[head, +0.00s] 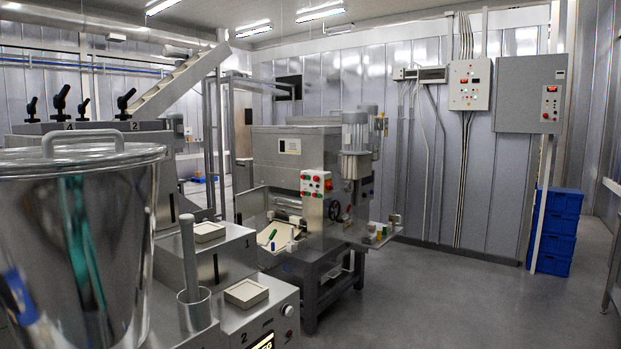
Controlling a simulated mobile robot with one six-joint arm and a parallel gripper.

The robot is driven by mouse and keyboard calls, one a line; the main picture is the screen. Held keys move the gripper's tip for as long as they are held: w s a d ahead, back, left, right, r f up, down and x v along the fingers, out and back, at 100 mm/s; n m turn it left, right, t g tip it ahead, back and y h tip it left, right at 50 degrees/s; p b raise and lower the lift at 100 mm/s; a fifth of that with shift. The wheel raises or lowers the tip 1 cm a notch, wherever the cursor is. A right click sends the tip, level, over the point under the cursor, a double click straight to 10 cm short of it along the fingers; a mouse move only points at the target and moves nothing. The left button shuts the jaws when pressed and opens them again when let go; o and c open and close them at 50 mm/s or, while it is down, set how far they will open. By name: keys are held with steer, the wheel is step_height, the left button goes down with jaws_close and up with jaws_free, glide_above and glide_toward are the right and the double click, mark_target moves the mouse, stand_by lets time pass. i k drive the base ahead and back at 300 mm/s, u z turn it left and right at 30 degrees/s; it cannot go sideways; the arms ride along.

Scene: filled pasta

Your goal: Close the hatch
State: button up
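I cannot tell for certain which part is the hatch. The grey filling machine (290,160) stands in the middle of the room, with a button panel (316,183) on its front. My gripper is not in view.
A large shiny steel vessel (80,235) with a top handle fills the near left. Beside it are a counter with a steel cup (195,308) and a small square dish (246,293). Blue crates (557,225) stack by the right wall. The grey floor (450,300) at right is clear.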

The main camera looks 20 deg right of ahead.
mark_target(250, 203)
steer(key=z, duration=0.35)
steer(key=k, duration=0.7)
steer(key=z, duration=0.95)
steer(key=k, duration=0.75)
steer(key=z, duration=0.45)
steer(key=i, duration=1.2)
steer(key=u, duration=0.35)
steer(key=i, duration=1.65)
steer(key=u, duration=0.15)
